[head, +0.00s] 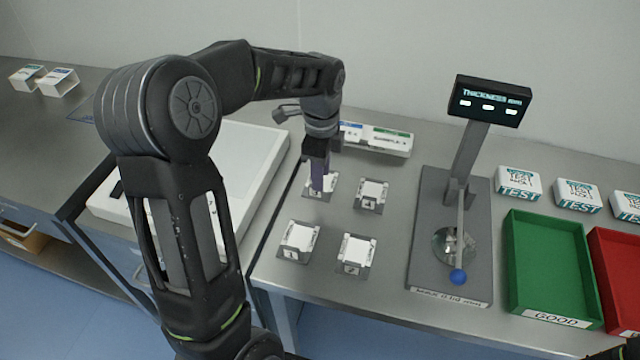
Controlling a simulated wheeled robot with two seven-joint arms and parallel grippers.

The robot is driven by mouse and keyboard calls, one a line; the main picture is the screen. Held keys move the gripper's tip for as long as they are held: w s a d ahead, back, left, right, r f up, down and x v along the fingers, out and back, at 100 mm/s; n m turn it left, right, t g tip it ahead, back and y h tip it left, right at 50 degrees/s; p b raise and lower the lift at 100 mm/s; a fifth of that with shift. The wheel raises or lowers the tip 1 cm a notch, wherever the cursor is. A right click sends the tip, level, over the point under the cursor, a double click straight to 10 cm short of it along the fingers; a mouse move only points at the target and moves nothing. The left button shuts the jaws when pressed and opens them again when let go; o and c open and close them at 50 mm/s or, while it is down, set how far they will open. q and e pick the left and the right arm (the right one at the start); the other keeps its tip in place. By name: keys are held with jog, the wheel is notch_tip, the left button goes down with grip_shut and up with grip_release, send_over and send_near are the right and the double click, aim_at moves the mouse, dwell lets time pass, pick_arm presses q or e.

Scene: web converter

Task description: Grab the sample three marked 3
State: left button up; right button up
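Sample three (327,191) is a small white block on a grey holder, at the back left of a group of similar samples. My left gripper (319,188) points down at it from above and covers much of it, including most of its mark. The fingers overlap in this view, so I cannot tell if they are open or shut on the sample. The sample marked 4 (371,193) is to its right. The samples marked 1 (297,240) and 2 (356,254) are in front.
A thickness gauge (428,240) with a display stands right of the samples. Farther right are a green GOOD tray (549,262), a red tray (618,265) and white TEST boxes (519,183). A white box (388,142) is behind the samples. A white flat device (262,150) is at left.

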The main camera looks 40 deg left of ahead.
pick_arm(q)
jog(key=shift+s+f+p, duration=0.1)
jog(key=shift+f+p, duration=0.55)
jog(key=shift+f, duration=1.7)
jog(key=shift+c, duration=0.3)
grip_shut()
